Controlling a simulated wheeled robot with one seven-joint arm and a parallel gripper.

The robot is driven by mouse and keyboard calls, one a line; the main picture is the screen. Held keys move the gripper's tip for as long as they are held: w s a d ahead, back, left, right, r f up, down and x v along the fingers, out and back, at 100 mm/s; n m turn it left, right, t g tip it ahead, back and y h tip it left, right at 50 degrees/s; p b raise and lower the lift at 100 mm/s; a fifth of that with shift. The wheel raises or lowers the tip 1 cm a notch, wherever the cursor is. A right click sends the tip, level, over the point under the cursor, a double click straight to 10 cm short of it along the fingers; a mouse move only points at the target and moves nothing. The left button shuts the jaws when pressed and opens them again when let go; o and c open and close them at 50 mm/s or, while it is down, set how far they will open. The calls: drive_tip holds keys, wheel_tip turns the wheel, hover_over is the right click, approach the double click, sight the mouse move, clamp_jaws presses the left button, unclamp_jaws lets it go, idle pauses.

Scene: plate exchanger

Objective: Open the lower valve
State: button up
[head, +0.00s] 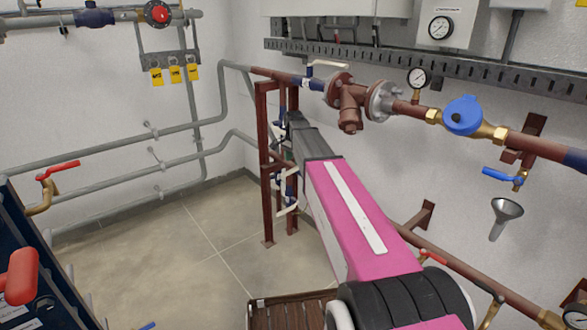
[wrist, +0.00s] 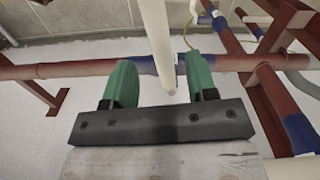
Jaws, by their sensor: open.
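In the wrist view, a long white lever (wrist: 157,35) comes down from the top edge and passes between the two green fingers of my gripper (wrist: 159,72). The fingers are apart, with a visible gap on each side of the lever. Behind it runs a rust-red pipe (wrist: 75,68) with blue sections. In the head view, white valve parts (head: 287,208) show low by the red stand (head: 267,175), beside the dark end of my arm. My gripper's fingers cannot be made out there. An upper valve with a white lever (head: 326,64) sits on the upper pipe.
A red-brown strainer (head: 350,102), a gauge (head: 417,78) and a blue meter (head: 463,114) sit on the upper pipe. Grey pipes (head: 110,145) run along the left wall. A dark unit with a red handle (head: 20,275) stands at the left. The tiled floor (head: 190,240) between is clear.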

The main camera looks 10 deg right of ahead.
sight(294, 169)
drive_tip(key=shift+f, duration=2.15)
clamp_jaws()
